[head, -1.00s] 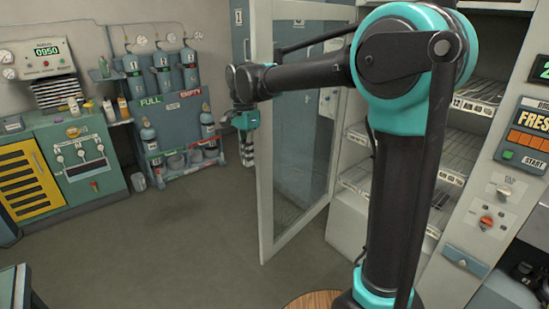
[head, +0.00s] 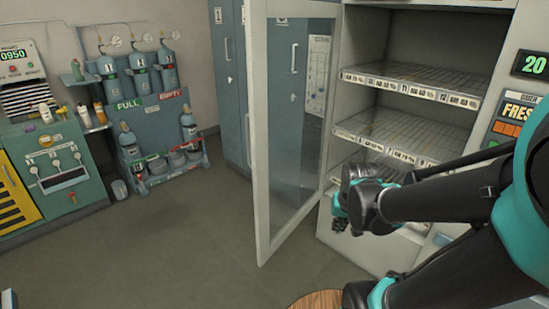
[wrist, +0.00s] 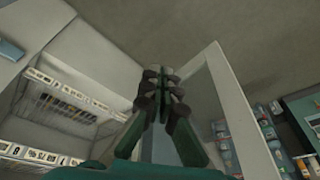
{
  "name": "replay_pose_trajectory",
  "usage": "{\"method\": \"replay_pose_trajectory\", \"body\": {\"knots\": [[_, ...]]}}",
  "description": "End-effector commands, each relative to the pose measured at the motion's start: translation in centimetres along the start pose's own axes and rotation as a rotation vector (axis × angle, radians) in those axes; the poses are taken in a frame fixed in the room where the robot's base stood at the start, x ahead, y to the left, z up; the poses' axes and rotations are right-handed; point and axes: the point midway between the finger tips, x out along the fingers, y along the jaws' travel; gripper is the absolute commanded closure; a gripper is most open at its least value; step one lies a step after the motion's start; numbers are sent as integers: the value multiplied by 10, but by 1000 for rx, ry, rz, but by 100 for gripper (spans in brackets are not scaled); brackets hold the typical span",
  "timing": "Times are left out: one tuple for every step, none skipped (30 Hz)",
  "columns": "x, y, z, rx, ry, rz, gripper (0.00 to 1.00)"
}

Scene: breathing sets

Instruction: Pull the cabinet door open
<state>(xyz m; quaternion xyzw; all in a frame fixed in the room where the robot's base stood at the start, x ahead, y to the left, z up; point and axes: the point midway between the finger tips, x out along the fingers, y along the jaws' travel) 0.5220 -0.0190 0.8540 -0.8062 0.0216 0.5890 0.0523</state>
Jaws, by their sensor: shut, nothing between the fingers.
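The cabinet door (head: 257,150) is a pale frame around a large glass pane. It stands swung wide open, away from the front of the shelved cabinet (head: 333,100). Its frame also shows at the right in the wrist view (wrist: 238,110). My gripper (head: 339,224) is low in front of the cabinet opening, right of the door and apparently apart from it. In the wrist view its dark fingers (wrist: 158,85) are together with nothing held between them. No handle on the door can be made out.
Wire shelves (head: 405,80) with number labels fill the cabinet. A control panel (head: 515,110) is at its right. Blue-grey lockers (head: 232,80) stand behind the door. A gas bottle rack (head: 155,110) and green machine (head: 50,170) are at left. The floor (head: 170,250) between is clear.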

Motion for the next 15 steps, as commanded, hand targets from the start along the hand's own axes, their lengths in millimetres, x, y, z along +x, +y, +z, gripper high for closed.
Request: {"method": "replay_pose_trajectory", "body": {"knots": [[3,7,8,-17,14,4,100],[5,10,13,-31,21,6,100],[7,14,19,-48,31,10,100],[8,18,23,-61,38,12,100],[10,20,27,-75,46,15,100],[12,24,33,-92,55,19,100],[13,27,37,-103,61,22,100],[12,26,34,-121,64,20,100],[8,20,22,-147,58,9,100],[6,16,16,-166,55,3,100],[4,12,10,-184,53,-3,100],[1,8,3,-209,50,-11,100],[-2,4,-4,-228,47,-17,100],[-4,1,-9,-247,45,-24,100],[-8,-5,-18,-275,42,-34,100]]}}
